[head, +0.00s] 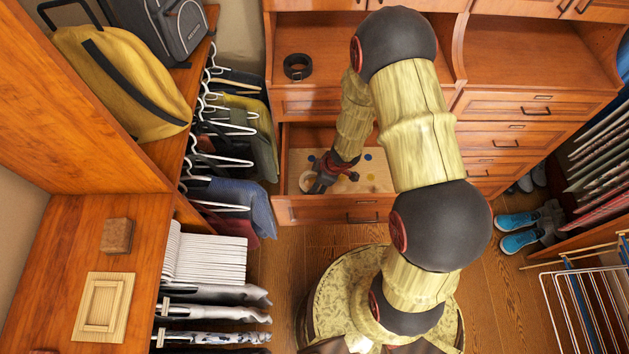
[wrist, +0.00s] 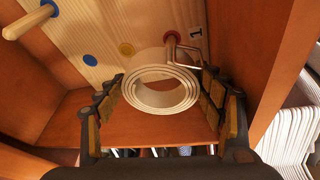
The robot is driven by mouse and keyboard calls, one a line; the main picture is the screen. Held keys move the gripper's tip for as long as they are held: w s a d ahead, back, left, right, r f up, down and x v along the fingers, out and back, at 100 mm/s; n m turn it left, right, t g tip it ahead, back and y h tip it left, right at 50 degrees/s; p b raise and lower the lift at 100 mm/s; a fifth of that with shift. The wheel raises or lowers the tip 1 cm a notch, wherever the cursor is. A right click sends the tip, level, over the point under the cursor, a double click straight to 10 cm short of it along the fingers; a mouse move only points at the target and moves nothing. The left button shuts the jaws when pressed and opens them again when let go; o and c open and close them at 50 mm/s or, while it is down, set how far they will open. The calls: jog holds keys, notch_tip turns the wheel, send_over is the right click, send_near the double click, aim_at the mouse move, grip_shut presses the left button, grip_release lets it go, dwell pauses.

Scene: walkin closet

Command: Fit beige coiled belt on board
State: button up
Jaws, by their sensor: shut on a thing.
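The beige coiled belt (wrist: 160,92) is a round, several-layered roll held between the two fingers of my gripper (wrist: 163,104), its open centre facing the wrist camera. In the head view the belt (head: 306,181) shows as a small pale ring beside my gripper (head: 316,181), inside an open drawer. The pale wooden board (head: 378,180) lies in that drawer.
The open drawer's front (head: 345,209) and side walls surround the board closely. Hanging clothes (head: 235,150) are just left of the drawer. A dark coiled belt (head: 297,67) lies on the shelf above. Blue shoes (head: 520,230) stand on the floor at right.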

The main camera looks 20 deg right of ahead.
jog(key=shift+s+a+f+b, duration=0.1)
jog(key=shift+s+f+b, duration=0.15)
jog(key=shift+f+b, duration=0.3)
jog(key=shift+s+a+f+b, duration=0.1)
jog(key=shift+s+f+b, duration=0.1)
jog(key=shift+f+b, duration=0.3)
dwell(0.4)
jog(key=shift+s+f, duration=0.15)
jog(key=shift+f, duration=0.25)
jog(key=shift+s+a+f+b, duration=0.1)
jog(key=shift+s+f+b, duration=0.15)
jog(key=shift+f+b, duration=0.4)
jog(key=shift+s+f+b, duration=0.15)
jog(key=shift+f+b, duration=0.15)
jog(key=shift+b, duration=0.05)
jog(key=shift+s+a+f+b, duration=0.1)
jog(key=shift+s+f+b, duration=0.1)
jog(key=shift+f+b, duration=0.3)
jog(key=shift+s+f, duration=0.15)
jog(key=shift+f, duration=0.15)
jog(key=shift+s+a+f+b, duration=0.15)
jog(key=shift+f+b, duration=0.15)
jog(key=shift+b, duration=0.25)
